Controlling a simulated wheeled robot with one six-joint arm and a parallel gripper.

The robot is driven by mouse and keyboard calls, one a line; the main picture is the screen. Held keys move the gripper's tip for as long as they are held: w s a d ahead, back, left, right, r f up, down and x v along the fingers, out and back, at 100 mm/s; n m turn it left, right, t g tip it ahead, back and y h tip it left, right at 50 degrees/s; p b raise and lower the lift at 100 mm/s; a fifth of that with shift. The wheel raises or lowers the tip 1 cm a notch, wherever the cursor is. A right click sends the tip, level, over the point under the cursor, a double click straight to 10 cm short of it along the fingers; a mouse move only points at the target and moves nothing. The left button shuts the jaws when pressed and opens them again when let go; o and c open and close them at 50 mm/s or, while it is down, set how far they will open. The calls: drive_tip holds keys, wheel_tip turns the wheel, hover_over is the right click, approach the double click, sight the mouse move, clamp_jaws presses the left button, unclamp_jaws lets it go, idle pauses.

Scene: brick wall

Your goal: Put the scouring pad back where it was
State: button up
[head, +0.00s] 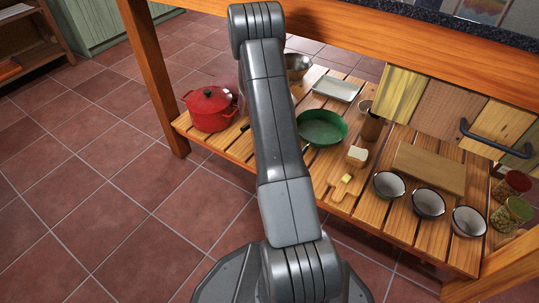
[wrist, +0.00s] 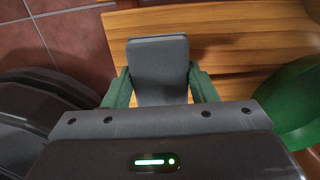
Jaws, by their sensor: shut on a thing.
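My gripper (wrist: 159,70) is shut on a flat dark grey block, the scouring pad (wrist: 158,52), in the wrist view. The green fingers press on its left and right sides. The pad is over the slatted wooden shelf (wrist: 228,50); I cannot tell whether it touches the boards. In the head view my own arm hides the gripper and the pad.
A green pan (head: 322,127) lies close to the right of my gripper, also in the wrist view (wrist: 292,105). A red pot (head: 211,109) stands at the shelf's left end. A cutting board (head: 430,168) and bowls (head: 429,203) are at the right. The counter (head: 340,32) overhangs the shelf.

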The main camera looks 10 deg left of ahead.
wheel_tip(320, 180, down, 4)
drive_tip(key=shift+r+b, duration=0.2)
drive_tip(key=shift+b, duration=0.35)
drive_tip(key=shift+r, duration=0.1)
drive_tip(key=o, duration=0.9)
drive_tip(key=shift+o, duration=0.2)
wheel_tip(320, 180, up, 12)
drive_tip(key=p, duration=0.4)
drive_tip(key=shift+p, duration=0.35)
